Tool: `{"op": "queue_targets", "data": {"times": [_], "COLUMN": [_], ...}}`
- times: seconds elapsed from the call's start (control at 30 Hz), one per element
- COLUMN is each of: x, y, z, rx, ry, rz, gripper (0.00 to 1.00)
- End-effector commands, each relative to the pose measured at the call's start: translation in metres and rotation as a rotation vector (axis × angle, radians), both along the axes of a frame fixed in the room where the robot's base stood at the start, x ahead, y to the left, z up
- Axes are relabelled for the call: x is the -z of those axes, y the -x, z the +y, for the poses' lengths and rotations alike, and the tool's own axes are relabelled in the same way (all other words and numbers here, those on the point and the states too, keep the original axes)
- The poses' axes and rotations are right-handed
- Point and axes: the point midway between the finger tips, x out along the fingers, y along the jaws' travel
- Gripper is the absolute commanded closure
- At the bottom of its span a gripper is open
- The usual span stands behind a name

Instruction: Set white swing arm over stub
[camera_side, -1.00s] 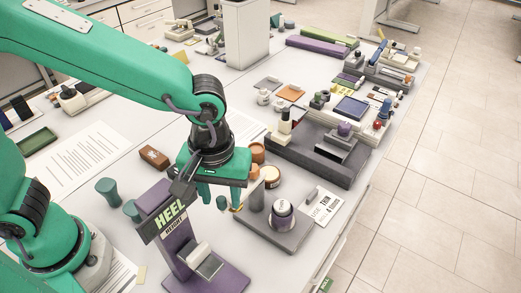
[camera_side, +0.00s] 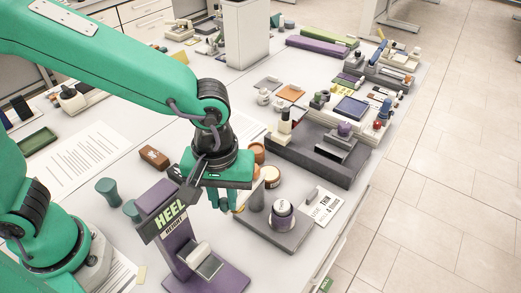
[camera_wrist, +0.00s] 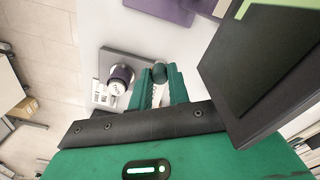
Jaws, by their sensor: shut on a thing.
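My gripper (camera_side: 226,204) hangs left of a dark grey base plate (camera_side: 284,236) in the side view. Its green fingers also show in the wrist view (camera_wrist: 160,90). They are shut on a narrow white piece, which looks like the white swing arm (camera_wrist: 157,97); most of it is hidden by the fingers. A dark upright post (camera_side: 256,197) stands on the plate close to the right of the fingers. A round white-topped piece with a dark band (camera_side: 282,211) stands on the plate farther right. Which of these is the stub, I cannot tell for sure.
A purple heel-height stand (camera_side: 178,240) is close to my gripper at the front left. Small brown and cream jars (camera_side: 271,177) stand just behind. A large dark fixture (camera_side: 320,155) lies beyond. A card (camera_side: 326,206) lies by the table's right edge.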

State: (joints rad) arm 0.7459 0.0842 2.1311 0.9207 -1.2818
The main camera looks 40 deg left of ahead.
Motion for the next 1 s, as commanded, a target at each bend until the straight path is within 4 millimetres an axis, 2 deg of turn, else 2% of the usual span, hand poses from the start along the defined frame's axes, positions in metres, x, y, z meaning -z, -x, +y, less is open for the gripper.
{"op": "queue_targets", "data": {"times": [0.17, 0.47, 0.5, 0.6, 1.0], "x": [-0.0002, -0.0005, -0.0005, -0.0005, -0.0008], "y": [-0.0004, -0.0004, -0.0004, -0.0004, -0.0005], "z": [-0.0071, -0.0079, -0.0079, -0.0078, -0.0076], "rx": [-0.059, -0.068, -0.067, -0.067, -0.068], "ry": [0.001, 0.002, 0.002, 0.002, 0.002], "rz": [0.000, -0.001, -0.001, -0.001, -0.001], "gripper": [1.00, 1.00, 0.78, 0.60, 0.60]}}
